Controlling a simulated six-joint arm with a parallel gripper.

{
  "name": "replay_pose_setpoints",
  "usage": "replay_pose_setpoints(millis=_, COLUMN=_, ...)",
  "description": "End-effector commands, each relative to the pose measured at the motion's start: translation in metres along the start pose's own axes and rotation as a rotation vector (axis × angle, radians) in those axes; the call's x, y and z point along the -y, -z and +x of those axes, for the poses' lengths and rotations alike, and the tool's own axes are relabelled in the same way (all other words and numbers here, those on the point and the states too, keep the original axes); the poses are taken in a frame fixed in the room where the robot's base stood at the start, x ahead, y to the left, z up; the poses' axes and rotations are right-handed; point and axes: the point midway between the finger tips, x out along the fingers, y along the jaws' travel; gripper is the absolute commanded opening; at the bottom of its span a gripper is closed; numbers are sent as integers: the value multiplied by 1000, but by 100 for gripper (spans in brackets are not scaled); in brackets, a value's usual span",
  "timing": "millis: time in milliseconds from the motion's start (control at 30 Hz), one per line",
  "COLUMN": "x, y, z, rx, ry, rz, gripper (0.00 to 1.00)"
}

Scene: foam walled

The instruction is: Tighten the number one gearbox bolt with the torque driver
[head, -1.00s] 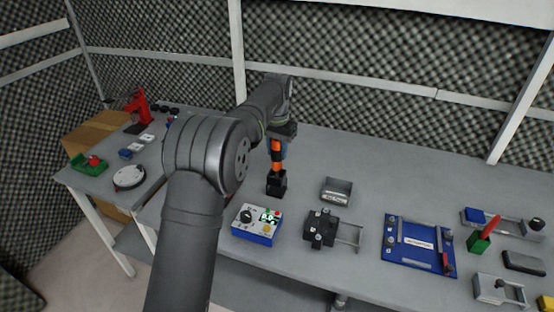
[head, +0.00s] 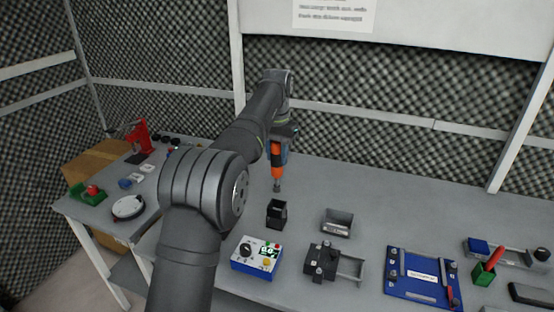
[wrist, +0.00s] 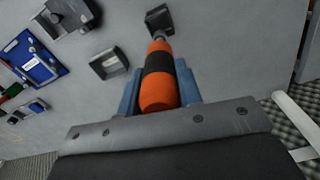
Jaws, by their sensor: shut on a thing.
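The torque driver (head: 278,163), orange and black with a thin metal tip, points down in the head view. My gripper (head: 284,138) is shut on its upper body. In the wrist view the driver (wrist: 158,75) sits between the blue fingers of my gripper (wrist: 157,90). An open black square holder (head: 277,213) stands below the driver; the tip appears clear above it. A dark block with silver bolts (head: 321,262), seemingly the gearbox, sits on a grey frame to the right and nearer. Its bolt numbers are too small to read.
A grey open bin (head: 338,222) lies right of the holder. A blue fixture plate (head: 422,278) and a green holder (head: 484,274) are further right. The table behind is clear.

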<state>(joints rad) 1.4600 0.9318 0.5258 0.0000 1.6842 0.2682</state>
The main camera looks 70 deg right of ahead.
Motion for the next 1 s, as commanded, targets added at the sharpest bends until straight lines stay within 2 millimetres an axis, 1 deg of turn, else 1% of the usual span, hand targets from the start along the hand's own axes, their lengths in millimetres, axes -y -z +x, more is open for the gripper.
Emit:
replay_pose_setpoints(millis=700, x=0, y=0, z=-43, rx=-2, ry=1, rz=0, gripper=7)
replay_pose_setpoints(millis=833, x=0, y=0, z=-48, rx=-2, ry=1, rz=0, gripper=7)
replay_pose_setpoints(millis=1000, x=0, y=0, z=-49, rx=-1, ry=0, rz=0, gripper=7)
